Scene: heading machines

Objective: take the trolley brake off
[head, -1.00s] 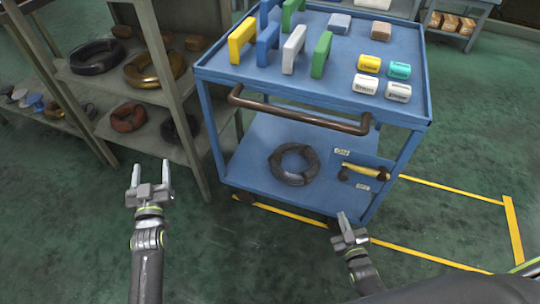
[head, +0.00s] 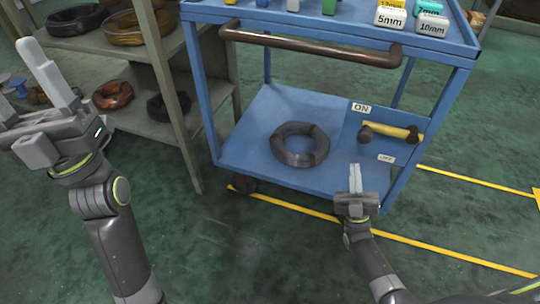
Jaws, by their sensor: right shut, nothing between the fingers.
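The blue trolley (head: 290,184) stands ahead. On the right of its lower part is the brake lever (head: 390,131), a yellow bar with a dark knob at each end. An ON label (head: 361,108) sits above its left end and an OFF label (head: 386,158) below it. The bar lies roughly level between them. My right gripper (head: 355,168) is shut and empty, fingers pointing up, below and left of the lever near the lower shelf's front edge, apart from the lever. My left gripper (head: 22,75) is open and empty at the far left, away from the trolley.
A dark coil (head: 300,144) lies on the trolley's lower shelf. The brown push handle (head: 310,45) spans above it. A grey rack (head: 150,130) with coils stands at the left. Yellow lines (head: 440,252) mark the green floor, which is clear in front.

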